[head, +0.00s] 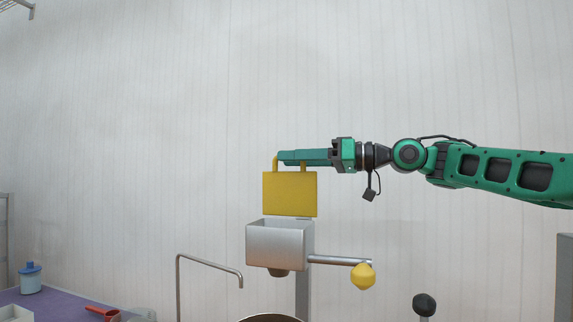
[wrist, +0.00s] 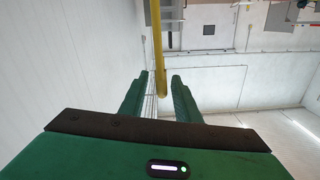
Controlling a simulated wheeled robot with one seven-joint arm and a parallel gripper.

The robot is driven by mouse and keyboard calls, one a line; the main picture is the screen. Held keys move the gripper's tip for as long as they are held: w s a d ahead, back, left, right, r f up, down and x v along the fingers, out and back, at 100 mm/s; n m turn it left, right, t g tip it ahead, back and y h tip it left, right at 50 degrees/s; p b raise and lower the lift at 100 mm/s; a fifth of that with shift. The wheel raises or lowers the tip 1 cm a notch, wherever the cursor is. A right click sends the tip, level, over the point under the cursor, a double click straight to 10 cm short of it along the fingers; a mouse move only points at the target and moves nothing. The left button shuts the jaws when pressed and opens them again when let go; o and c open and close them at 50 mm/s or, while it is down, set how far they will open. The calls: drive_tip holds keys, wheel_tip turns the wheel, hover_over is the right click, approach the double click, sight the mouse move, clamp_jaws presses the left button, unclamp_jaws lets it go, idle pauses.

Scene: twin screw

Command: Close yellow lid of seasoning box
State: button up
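The seasoning box (head: 277,244) is a grey metal box near the middle of the head view, with its top uncovered. Its yellow lid (head: 289,194) stands upright above the box, with a yellow handle (head: 275,162) along its upper edge. My gripper (head: 284,157) reaches in from the right at the handle's height, across the top of the lid. In the wrist view, the yellow handle (wrist: 160,70) shows between the two green fingers (wrist: 160,76), with a visible gap on each side. The fingers are open. Part of the handle is hidden behind my gripper in the head view.
A metal rod with a yellow knob (head: 363,276) sticks out right of the box. A bent metal pipe (head: 209,264) stands to its left, and a dark knob (head: 424,304) is at lower right. Space above the arm is clear.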

drive_tip(key=shift+x, duration=1.2)
drive_tip(key=shift+s, duration=0.1)
drive_tip(key=shift+c, duration=0.5)
